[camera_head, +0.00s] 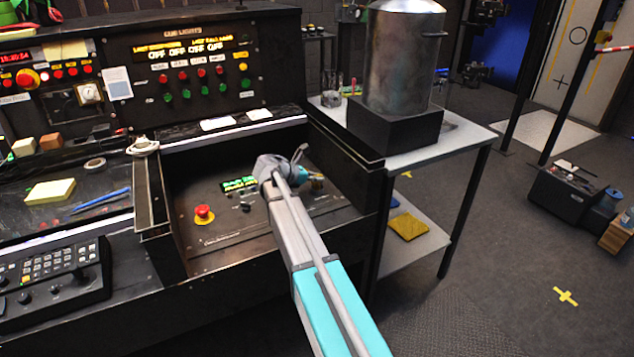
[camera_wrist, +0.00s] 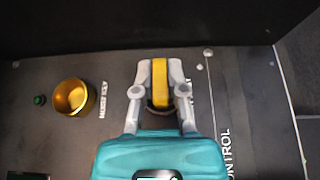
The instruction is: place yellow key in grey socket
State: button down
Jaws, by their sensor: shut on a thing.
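My gripper (camera_wrist: 159,72) is shut on the yellow key (camera_wrist: 159,84), a flat yellow bar between its two grey fingers in the wrist view. It is over the black control panel (camera_wrist: 120,140). A round gold cup (camera_wrist: 72,97) is fixed on the panel left of my gripper, apart from it. In the head view my gripper (camera_head: 297,160) is over the right part of the recessed panel, and the key cannot be made out there.
A red mushroom button (camera_head: 204,214) stands on the panel's left. A small green button (camera_wrist: 39,100) is beside the gold cup. The recess has raised side walls. A metal pot (camera_head: 402,60) on a black block stands on the table at right.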

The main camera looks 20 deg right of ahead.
jog(key=shift+f, duration=0.15)
jog(key=c, duration=0.7)
grip_release()
jog(key=shift+r, duration=0.2)
jog(key=shift+a+r, duration=0.2)
jog(key=shift+a, duration=0.05)
jog(key=p+v, duration=0.5)
jog(key=v, duration=0.6)
jog(key=shift+a, duration=0.2)
